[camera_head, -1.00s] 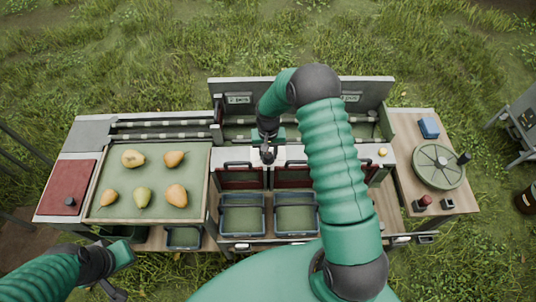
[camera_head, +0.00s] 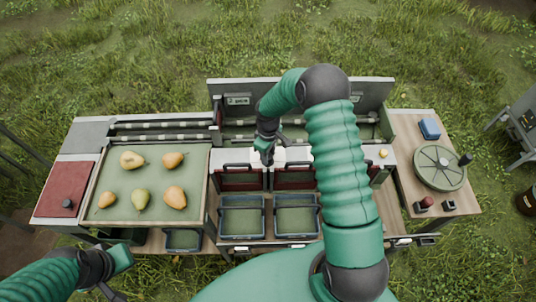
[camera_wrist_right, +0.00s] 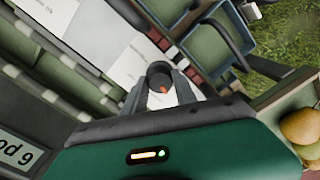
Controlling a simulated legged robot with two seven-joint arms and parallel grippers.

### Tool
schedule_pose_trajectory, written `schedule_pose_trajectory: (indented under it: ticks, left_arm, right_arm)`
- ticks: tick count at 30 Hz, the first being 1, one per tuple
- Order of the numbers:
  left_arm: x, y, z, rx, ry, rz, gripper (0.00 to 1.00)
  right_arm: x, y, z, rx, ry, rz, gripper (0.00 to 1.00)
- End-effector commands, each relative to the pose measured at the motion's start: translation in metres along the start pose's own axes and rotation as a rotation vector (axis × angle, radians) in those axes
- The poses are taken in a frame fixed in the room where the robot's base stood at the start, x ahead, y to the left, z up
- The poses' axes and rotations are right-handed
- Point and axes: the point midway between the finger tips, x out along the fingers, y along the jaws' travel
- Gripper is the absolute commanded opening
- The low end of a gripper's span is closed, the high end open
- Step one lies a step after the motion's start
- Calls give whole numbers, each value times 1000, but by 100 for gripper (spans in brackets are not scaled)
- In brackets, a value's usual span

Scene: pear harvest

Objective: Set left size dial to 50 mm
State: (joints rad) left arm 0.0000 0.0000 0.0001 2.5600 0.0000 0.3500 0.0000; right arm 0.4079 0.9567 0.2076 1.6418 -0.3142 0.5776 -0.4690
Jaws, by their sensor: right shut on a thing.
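The left size dial (camera_wrist_right: 159,76) is a round dark knob with an orange pointer mark, seen in the right wrist view on a white panel (camera_wrist_right: 128,62). My right gripper (camera_wrist_right: 160,88) has its two fingers on either side of the dial, shut on it. In the head view my right gripper (camera_head: 267,155) is at the white panel above the left bin, and its wrist hides the dial.
A padded tray (camera_head: 121,181) with several pears stands at the left. At the right are a round green disc (camera_head: 438,168), a blue block (camera_head: 430,129) and a red-topped knob (camera_head: 424,203).

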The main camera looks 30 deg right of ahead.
Motion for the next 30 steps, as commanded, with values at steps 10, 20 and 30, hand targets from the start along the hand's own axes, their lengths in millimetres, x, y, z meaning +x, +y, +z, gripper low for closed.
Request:
schedule_pose_trajectory:
  ticks: [10, 20, 30]
  left_arm:
    - [-2, 0, 0, 0, 0, 0, 0]
    - [-2, 0, -1, 0, 0, 0, 0]
    - [-2, 0, -1, 0, 0, 0, 0]
  right_arm:
    - [-5, 5, -5, -231, 14, 13, 0]
    - [-4, 5, -6, -320, 14, 14, 0]
    - [-4, 5, -6, -327, 13, 14, 0]
